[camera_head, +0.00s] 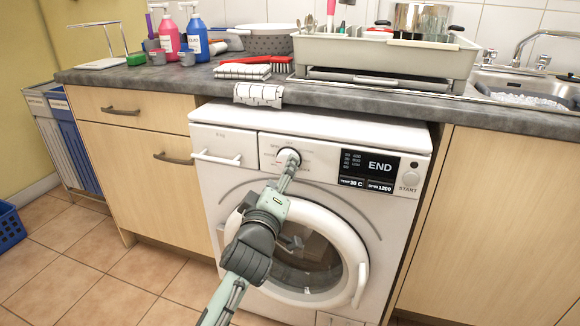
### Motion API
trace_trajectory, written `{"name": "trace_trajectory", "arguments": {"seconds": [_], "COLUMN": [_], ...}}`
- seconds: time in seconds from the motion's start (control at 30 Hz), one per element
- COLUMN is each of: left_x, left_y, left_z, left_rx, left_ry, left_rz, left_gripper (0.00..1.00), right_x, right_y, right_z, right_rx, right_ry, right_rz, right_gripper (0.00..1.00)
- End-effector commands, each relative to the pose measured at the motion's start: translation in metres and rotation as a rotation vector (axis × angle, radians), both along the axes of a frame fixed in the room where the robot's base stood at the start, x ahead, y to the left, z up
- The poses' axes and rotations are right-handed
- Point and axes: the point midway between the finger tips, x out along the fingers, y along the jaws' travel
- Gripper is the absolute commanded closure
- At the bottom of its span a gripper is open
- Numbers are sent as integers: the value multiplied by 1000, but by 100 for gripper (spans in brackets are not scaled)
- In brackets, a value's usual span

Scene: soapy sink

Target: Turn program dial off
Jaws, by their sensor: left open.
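The program dial (288,156) is a round white knob on the front panel of the white washing machine (411,222). My left gripper (289,165) reaches up to the dial, with its fingertips at the dial's lower edge. The gripper is open, and I cannot tell whether the fingers touch the knob. The lower part of the dial is partly hidden by the fingers. My right gripper is not in view.
The round door (350,240) sits below the panel and is partly hidden by my left arm. The detergent drawer (216,158) is left of the dial. A folded cloth (258,95) hangs over the counter edge above. The start button (409,178) is at the right.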

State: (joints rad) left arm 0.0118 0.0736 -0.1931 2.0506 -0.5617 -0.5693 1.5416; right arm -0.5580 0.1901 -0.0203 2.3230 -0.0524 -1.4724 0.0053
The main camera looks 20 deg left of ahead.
Motion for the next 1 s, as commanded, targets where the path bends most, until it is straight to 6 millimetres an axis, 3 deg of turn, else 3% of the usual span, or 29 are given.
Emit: {"name": "trace_trajectory", "arguments": {"seconds": [0.1,0.3,0.63,1.0], "left_x": [20,41,45,44], "left_y": [2,4,4,4], "left_z": [1,-1,-1,-1], "left_rx": [3,1,1,1], "left_ry": [0,3,4,4], "left_rz": [0,-1,0,0], "left_gripper": [35,35,35,81], "right_x": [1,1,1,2], "right_y": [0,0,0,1], "right_z": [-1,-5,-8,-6], "right_rx": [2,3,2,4], "right_ry": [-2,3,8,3], "right_rz": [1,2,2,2], "right_gripper": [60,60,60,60]}}
